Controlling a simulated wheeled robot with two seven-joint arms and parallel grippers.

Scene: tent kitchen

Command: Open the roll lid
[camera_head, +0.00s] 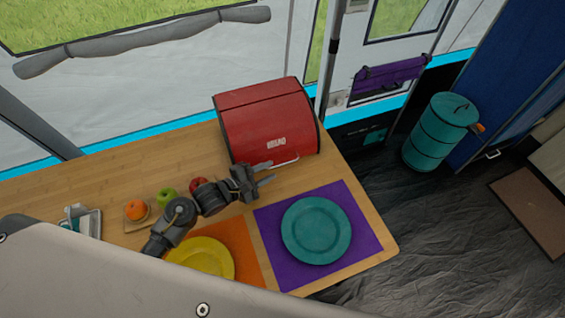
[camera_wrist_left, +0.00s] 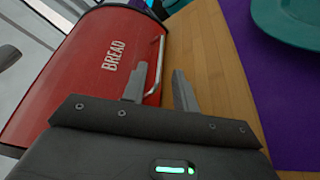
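The red bread box (camera_head: 268,120) with a rolling lid stands at the back of the wooden table, and its lid is down. Its silver handle (camera_head: 285,161) runs along the lower front edge of the lid. In the left wrist view the box (camera_wrist_left: 85,65) carries the word BREAD, with the handle (camera_wrist_left: 156,62) beside it. My left gripper (camera_head: 268,172) is open just in front of the box, close to the handle. In the left wrist view its two fingers (camera_wrist_left: 160,88) are apart, near one end of the handle; I cannot tell whether they touch it. My right gripper is not in view.
A teal plate (camera_head: 316,230) lies on a purple mat (camera_head: 368,222). A yellow plate (camera_head: 205,258) lies on an orange mat (camera_head: 243,250). An orange (camera_head: 137,209), a green apple (camera_head: 166,197) and a red apple (camera_head: 197,184) sit near my left arm. Bare wood lies between box and mats.

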